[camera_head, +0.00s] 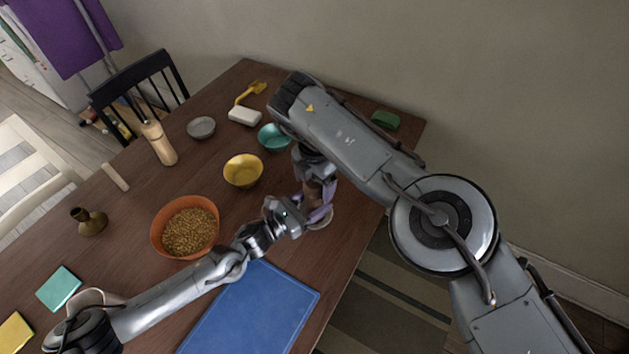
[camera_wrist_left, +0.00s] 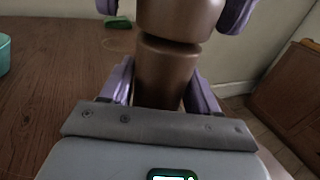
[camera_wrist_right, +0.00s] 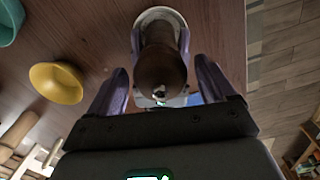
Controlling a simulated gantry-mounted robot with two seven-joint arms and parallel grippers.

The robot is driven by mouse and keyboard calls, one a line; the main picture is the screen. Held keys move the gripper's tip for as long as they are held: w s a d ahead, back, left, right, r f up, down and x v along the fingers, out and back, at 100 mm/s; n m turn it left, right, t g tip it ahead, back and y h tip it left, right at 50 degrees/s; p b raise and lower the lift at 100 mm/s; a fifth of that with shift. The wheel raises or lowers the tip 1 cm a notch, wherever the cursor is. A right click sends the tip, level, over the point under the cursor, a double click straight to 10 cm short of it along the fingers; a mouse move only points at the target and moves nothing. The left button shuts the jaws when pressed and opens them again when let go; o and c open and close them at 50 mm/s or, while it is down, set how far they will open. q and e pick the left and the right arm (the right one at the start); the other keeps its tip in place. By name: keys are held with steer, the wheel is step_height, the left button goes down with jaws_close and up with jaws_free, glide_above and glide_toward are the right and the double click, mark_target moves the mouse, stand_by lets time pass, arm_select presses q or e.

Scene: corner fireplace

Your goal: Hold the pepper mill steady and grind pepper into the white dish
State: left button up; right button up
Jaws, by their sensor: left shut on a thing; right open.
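The brown pepper mill (camera_head: 313,187) stands upright at the table's right edge, mostly hidden by my arms in the head view. My left gripper (camera_head: 316,214) is shut on the mill's lower body, which fills the middle of the left wrist view (camera_wrist_left: 165,75). My right gripper (camera_wrist_right: 161,66) is open above, its fingers apart on either side of the mill's head (camera_wrist_right: 160,68). The white dish (camera_head: 324,221) shows partly beside the left fingers; it also shows beyond the mill in the right wrist view (camera_wrist_right: 163,13). Its inside is mostly hidden.
An orange bowl of grain (camera_head: 160,228), a yellow bowl (camera_head: 243,171) and a teal bowl (camera_head: 273,137) stand to the left. A blue board (camera_head: 255,310) lies at the front. A tan bottle (camera_head: 159,143) stands farther left. The table's edge is close on the right.

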steer(key=shift+r, duration=0.1)
step_height(320, 180, up, 12)
stand_by(0.6)
arm_select(q)
steer(key=o, duration=1.4)
steer(key=shift+o, duration=0.2)
steer(key=shift+o, duration=0.7)
steer(key=shift+r, duration=0.15)
